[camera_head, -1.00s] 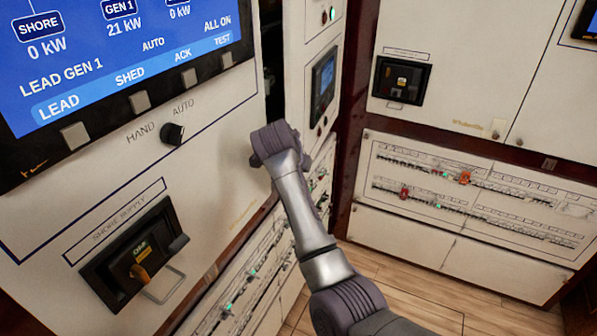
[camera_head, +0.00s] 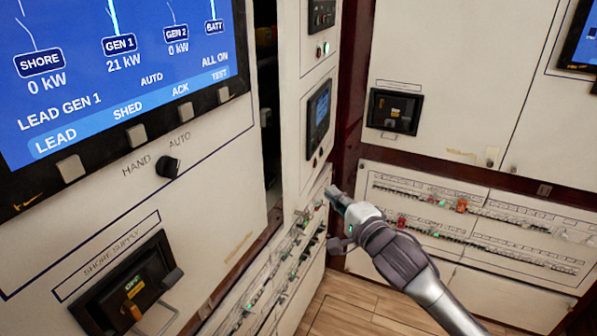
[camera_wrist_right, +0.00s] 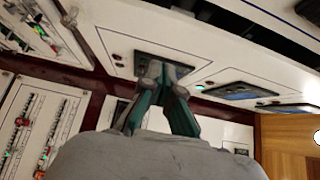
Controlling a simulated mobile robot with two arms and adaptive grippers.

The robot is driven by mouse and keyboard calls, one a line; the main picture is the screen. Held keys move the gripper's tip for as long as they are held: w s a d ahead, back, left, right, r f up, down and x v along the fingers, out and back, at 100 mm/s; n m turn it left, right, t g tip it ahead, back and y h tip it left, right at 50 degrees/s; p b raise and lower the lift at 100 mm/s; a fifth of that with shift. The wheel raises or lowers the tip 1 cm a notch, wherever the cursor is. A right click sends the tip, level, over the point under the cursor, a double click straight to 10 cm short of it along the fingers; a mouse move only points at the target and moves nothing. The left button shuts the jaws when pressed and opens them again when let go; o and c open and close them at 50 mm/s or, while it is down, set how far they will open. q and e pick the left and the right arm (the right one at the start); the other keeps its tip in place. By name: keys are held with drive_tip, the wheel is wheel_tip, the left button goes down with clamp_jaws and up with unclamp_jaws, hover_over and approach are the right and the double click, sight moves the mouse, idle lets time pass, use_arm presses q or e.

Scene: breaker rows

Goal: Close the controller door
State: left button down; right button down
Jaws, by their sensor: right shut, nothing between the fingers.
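A white panel with a small dark screen (camera_head: 318,118) stands in the middle of the head view. A dark gap (camera_head: 266,110) runs along its left side, so it looks like the controller door standing ajar. I cannot tell its hinge side. My right gripper (camera_head: 338,198) is shut and empty, in front of the lower right of this panel. Whether it touches is unclear. In the right wrist view its fingers (camera_wrist_right: 160,78) are together, in front of a panel screen (camera_wrist_right: 163,66). My left gripper is not in view.
A large panel with a blue display (camera_head: 120,80) and a shore supply breaker (camera_head: 128,290) is close at the left. Breaker rows (camera_head: 460,207) fill the lower cabinet on the right wall. A dark breaker unit (camera_head: 395,111) sits above them. Wooden floor (camera_head: 345,305) is clear.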

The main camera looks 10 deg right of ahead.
drive_tip(key=p, duration=0.3)
approach(292, 164)
drive_tip(key=w+d, duration=0.2)
drive_tip(key=w, duration=0.2)
drive_tip(key=a, duration=0.1)
drive_tip(key=w+a, duration=0.1)
drive_tip(key=a, duration=0.1)
drive_tip(key=shift+w+r+p, duration=0.1)
drive_tip(key=shift+w+p, duration=0.25)
drive_tip(key=shift+w+a, duration=0.15)
drive_tip(key=shift+a, duration=0.15)
